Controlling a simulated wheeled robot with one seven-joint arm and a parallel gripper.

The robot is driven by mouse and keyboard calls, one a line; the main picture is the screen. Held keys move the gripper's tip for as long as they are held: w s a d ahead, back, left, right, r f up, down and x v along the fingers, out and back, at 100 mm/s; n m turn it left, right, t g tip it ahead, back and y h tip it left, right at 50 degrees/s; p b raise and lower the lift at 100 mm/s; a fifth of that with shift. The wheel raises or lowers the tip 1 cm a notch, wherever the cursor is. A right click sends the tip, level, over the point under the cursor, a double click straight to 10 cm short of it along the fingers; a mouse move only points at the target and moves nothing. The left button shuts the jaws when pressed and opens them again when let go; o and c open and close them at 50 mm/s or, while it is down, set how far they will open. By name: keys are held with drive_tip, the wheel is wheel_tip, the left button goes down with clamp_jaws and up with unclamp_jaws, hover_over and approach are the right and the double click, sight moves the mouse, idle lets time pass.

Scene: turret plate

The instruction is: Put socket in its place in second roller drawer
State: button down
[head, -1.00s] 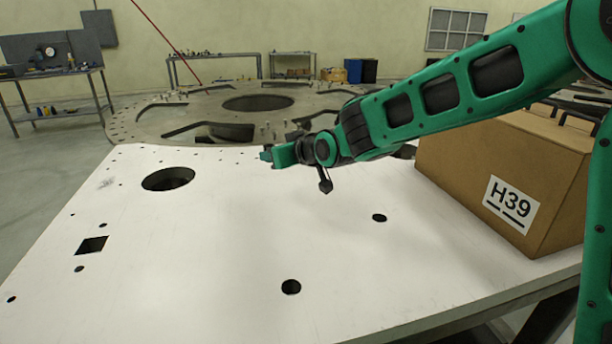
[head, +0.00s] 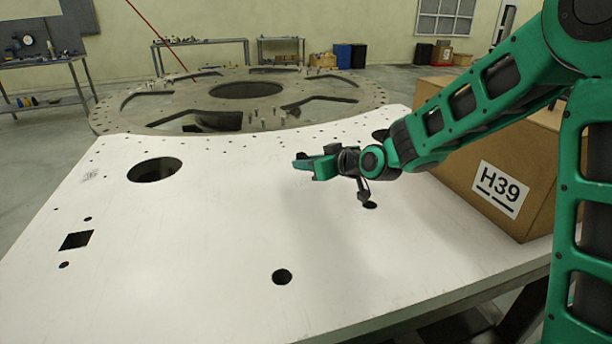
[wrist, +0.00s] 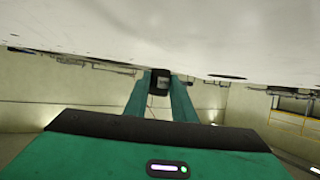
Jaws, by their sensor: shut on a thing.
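My gripper (head: 300,165) is above the white plate, near the plate's middle, with its fingers pointing left. In the wrist view its two green fingers (wrist: 160,98) are closed on a small dark, blocky piece, the socket (wrist: 160,80), held at the fingertips. No roller drawer shows in either view.
The white plate (head: 200,260) has round holes and a square hole (head: 76,240). A cardboard box (head: 465,165) marked H39 stands at its right. A large metal ring plate (head: 130,115) lies behind it. Workbenches stand by the far wall.

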sight(306, 183)
wheel_tip(306, 183, down, 4)
drive_tip(key=shift+r, duration=0.1)
drive_tip(key=c, duration=1.5)
unclamp_jaws()
